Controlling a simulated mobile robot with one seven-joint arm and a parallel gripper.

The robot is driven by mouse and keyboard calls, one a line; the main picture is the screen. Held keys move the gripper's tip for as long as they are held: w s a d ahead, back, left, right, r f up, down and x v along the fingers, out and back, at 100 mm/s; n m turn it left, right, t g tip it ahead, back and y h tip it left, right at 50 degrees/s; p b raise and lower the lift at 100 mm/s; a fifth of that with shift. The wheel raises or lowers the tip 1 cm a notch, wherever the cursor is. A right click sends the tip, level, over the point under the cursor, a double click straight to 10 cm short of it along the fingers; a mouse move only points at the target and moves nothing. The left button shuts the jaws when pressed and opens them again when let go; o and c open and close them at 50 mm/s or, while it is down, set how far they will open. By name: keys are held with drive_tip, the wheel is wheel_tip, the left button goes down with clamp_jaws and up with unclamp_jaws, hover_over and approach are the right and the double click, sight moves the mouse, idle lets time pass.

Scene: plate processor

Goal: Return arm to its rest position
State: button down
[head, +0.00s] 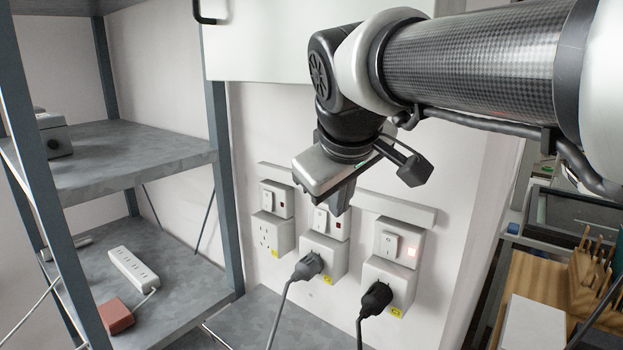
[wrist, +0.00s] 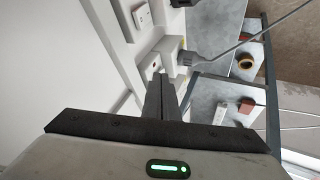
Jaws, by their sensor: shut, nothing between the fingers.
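My gripper (head: 340,200) is shut and empty. It hangs in front of the wall sockets, close to the middle switch (head: 321,219), which it partly hides. In the wrist view its fingers (wrist: 160,97) are together and point toward the socket boxes. My arm reaches in from the upper right. A grey plug (head: 307,267) sits in the middle socket, below my gripper. A black plug (head: 376,299) sits in the right socket, whose switch box (head: 399,241) shows a red light. The left socket (head: 272,233) has no plug. I cannot tell whether the fingers touch the switch box.
A metal shelf (head: 140,153) stands at the left, with a white power strip (head: 133,270) and a reddish block (head: 115,316) on its lower level. A white cabinet (head: 280,45) hangs above the sockets. A wooden rack (head: 592,277) stands at the right. Cords hang from both plugs.

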drive_tip(key=s+d+f+m+g, duration=0.1)
drive_tip(key=s+d+f+m, duration=0.2)
drive_tip(key=s+d+f, duration=0.2)
drive_tip(key=s+d+f+m, duration=0.4)
drive_tip(key=s+f, duration=0.4)
drive_tip(key=s, duration=0.3)
drive_tip(key=shift+d+f+m+g, duration=0.3)
drive_tip(key=shift+d+g, duration=0.05)
drive_tip(key=shift+g, duration=0.05)
